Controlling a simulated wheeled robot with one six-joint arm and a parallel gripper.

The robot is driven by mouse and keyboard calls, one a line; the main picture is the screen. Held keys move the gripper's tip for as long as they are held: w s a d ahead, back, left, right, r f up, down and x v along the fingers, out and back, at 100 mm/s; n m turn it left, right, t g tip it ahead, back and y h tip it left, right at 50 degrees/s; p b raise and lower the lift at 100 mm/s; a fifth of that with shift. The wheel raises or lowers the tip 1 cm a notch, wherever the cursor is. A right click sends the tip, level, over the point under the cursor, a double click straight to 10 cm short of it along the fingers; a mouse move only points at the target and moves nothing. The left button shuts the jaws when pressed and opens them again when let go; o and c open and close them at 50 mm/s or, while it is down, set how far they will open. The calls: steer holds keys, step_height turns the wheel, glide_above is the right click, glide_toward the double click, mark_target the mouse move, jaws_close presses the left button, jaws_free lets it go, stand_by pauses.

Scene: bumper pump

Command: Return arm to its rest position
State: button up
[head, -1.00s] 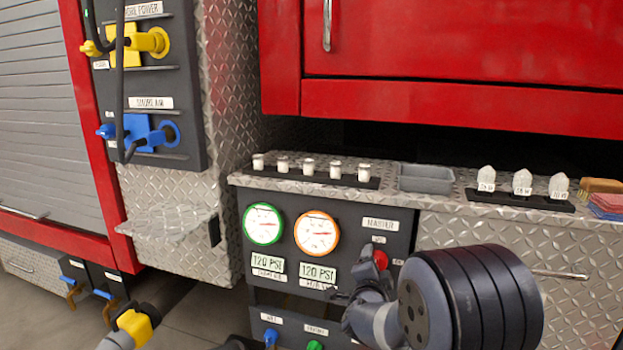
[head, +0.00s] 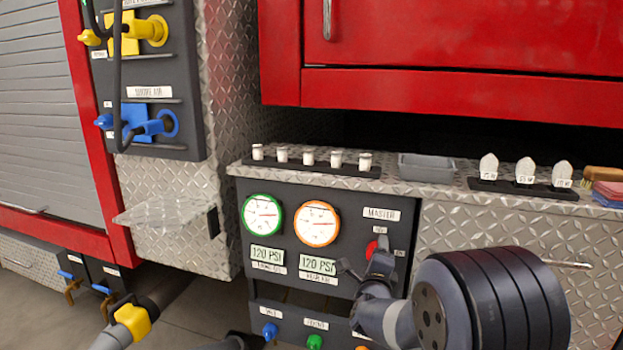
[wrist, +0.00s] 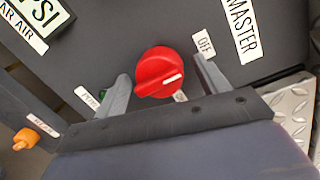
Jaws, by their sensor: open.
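The red MASTER knob (wrist: 160,72) sits on the dark pump panel (wrist: 110,40), with a white mark on its face. The OFF label (wrist: 204,43) is to its upper right in the wrist view, and another label below it is partly hidden. My gripper (wrist: 165,84) is open, with one finger on each side of the knob and nothing held. I cannot tell how far the fingertips are from the panel. In the head view my gripper (head: 363,258) is in front of the panel, and the knob (head: 371,248) is partly hidden by it.
Two round gauges, green-rimmed (head: 262,214) and orange-rimmed (head: 317,224), are left of the knob. Above is a metal ledge (head: 420,188) with a grey tray (head: 427,168) and several white caps. Blue (head: 270,331) and green (head: 315,341) knobs are below. A red cabinet (head: 450,60) overhangs the ledge.

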steer(key=m+p, duration=0.2)
steer(key=m, duration=0.3)
steer(key=shift+m+t, duration=0.3)
steer(key=shift+v, duration=0.95)
